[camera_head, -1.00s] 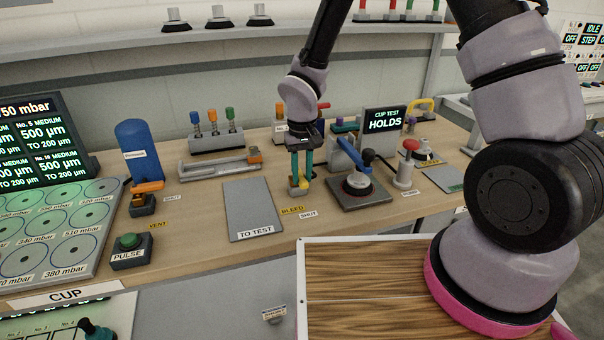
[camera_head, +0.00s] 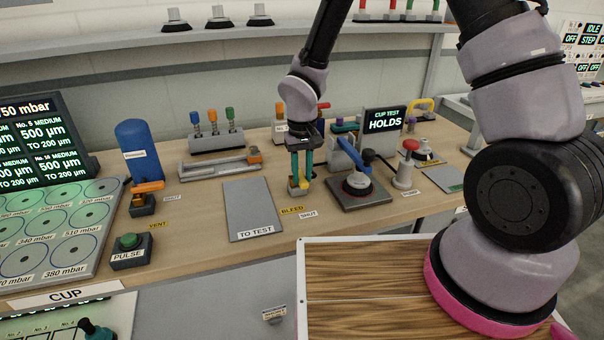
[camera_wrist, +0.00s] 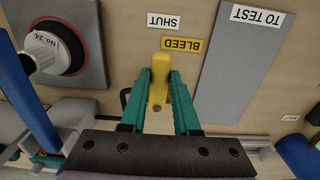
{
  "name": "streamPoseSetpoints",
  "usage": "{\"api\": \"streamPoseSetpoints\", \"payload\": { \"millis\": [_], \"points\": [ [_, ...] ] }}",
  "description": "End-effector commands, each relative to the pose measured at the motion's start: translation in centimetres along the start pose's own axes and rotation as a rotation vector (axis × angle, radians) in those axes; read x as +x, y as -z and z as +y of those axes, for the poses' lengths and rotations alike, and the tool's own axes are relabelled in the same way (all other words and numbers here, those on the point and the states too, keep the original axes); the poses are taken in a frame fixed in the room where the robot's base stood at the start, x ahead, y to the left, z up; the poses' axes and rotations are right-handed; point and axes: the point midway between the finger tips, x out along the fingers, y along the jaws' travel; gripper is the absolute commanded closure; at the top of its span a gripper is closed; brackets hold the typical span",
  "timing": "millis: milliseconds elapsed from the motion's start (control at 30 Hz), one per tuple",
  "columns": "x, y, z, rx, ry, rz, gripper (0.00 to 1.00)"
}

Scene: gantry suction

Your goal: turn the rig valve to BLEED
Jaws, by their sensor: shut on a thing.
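The rig valve has a yellow handle (camera_head: 302,185) on a small base on the bench, left of the cup on the grey plate. My gripper (camera_head: 302,177) reaches down to it with its green fingers. In the wrist view my gripper (camera_wrist: 159,82) has one finger on each side of the yellow handle (camera_wrist: 159,88) and is shut on it. The handle's free end points up that picture, close below the left part of the BLEED label (camera_wrist: 184,43). The SHUT label (camera_wrist: 163,21) lies farther up. The valve's base is largely hidden by my gripper.
A grey TO TEST plate (camera_head: 252,205) lies flat to the left. The plate with the No. 24 cup (camera_wrist: 58,48) and its blue arm (camera_head: 350,155) stand close on the other side. A CUP TEST HOLDS screen (camera_head: 384,121) stands behind. The bench front by the labels is clear.

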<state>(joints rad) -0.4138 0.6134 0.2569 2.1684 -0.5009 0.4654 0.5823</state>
Motion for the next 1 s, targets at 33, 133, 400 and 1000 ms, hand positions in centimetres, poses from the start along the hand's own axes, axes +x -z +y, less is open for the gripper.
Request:
{"api": "streamPoseSetpoints", "payload": {
  "millis": [33,133,400,1000],
  "points": [
    [-0.1,0.1,0.0,0.001,0.0,0.001,1.0],
    [-0.1,0.1,0.0,0.003,0.0,0.001,1.0],
    [-0.1,0.1,-0.3,0.068,0.0,0.002,1.0],
    [-0.1,0.8,-2.6,0.573,0.0,0.003,1.0]
  ]
}}
